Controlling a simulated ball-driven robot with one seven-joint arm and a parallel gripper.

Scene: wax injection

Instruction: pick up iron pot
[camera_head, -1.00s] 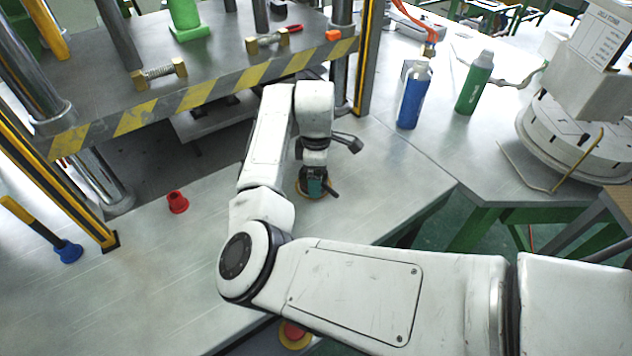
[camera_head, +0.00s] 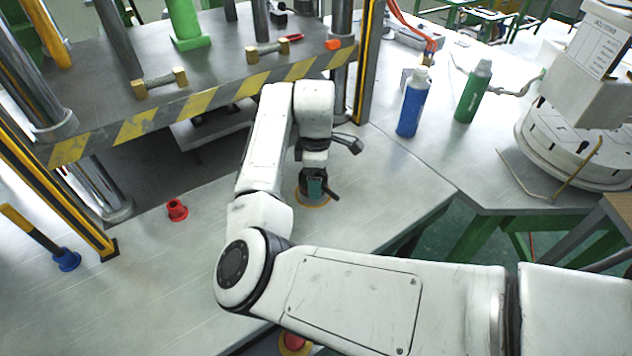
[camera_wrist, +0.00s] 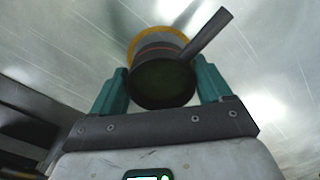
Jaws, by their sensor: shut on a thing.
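The iron pot (camera_wrist: 163,84) is dark and round, with a straight dark handle (camera_wrist: 208,33) pointing to the upper right in the wrist view. My gripper (camera_wrist: 162,92) has its teal fingers on both sides of the pot and is shut on it. In the head view my gripper (camera_head: 314,187) is low over the worktable, and the pot is mostly hidden by it; only the dark handle (camera_head: 332,193) shows clearly. A yellow-rimmed disc (camera_wrist: 150,33) lies on the table behind and below the pot. I cannot tell exactly how far the pot is above it.
A press with a striped edge (camera_head: 190,104) stands behind and left of my arm. A small red piece (camera_head: 177,210) lies left on the table. A blue bottle (camera_head: 412,102) and a green bottle (camera_head: 473,92) stand to the right. The table right of my gripper is clear.

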